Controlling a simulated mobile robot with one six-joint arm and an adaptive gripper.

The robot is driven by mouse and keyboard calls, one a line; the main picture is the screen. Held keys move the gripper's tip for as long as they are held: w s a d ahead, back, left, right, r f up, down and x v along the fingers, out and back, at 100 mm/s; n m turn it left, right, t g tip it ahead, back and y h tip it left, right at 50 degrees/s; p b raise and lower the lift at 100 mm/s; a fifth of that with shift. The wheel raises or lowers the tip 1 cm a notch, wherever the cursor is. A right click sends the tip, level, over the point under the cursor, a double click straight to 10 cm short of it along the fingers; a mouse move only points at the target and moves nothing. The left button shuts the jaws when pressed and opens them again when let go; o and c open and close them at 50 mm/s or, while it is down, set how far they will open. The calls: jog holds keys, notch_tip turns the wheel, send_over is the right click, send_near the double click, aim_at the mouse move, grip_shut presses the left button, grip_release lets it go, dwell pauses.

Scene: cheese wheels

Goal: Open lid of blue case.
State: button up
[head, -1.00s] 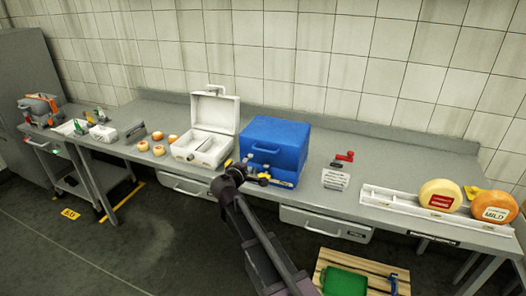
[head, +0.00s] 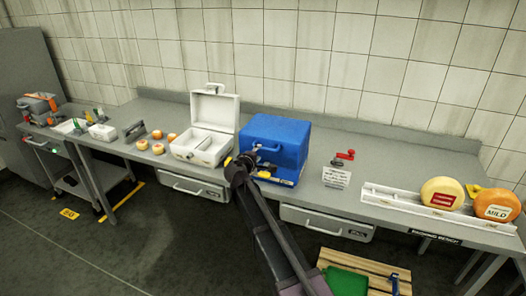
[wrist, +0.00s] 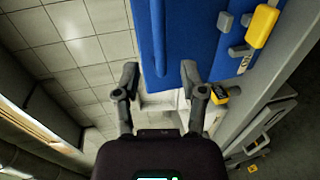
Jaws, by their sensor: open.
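The blue case (head: 285,133) stands on the grey bench with its lid shut. Its front handle (head: 268,149) is partly hidden by my gripper (head: 254,158), which is at the left part of the case's front. In the wrist view, the blue case (wrist: 208,45) fills the upper middle. My gripper (wrist: 160,76) is open there, with a blue bar-like part of the case showing between and beyond the fingertips. I cannot tell whether the fingers touch it. A yellow latch (wrist: 262,27) shows on the case at the right of the wrist view.
An open white case (head: 207,130) stands close on the left. Small cheeses (head: 157,136) lie further left. A small sign (head: 336,177), a red-handled tool (head: 345,155) and a white rack (head: 400,199) with cheese wheels are on the right. A tiled wall (head: 330,60) rises behind the bench.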

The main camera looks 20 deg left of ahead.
aim_at(263, 148)
jog(key=shift+b+x, duration=0.45)
jog(key=shift+x, duration=2.35)
grip_shut()
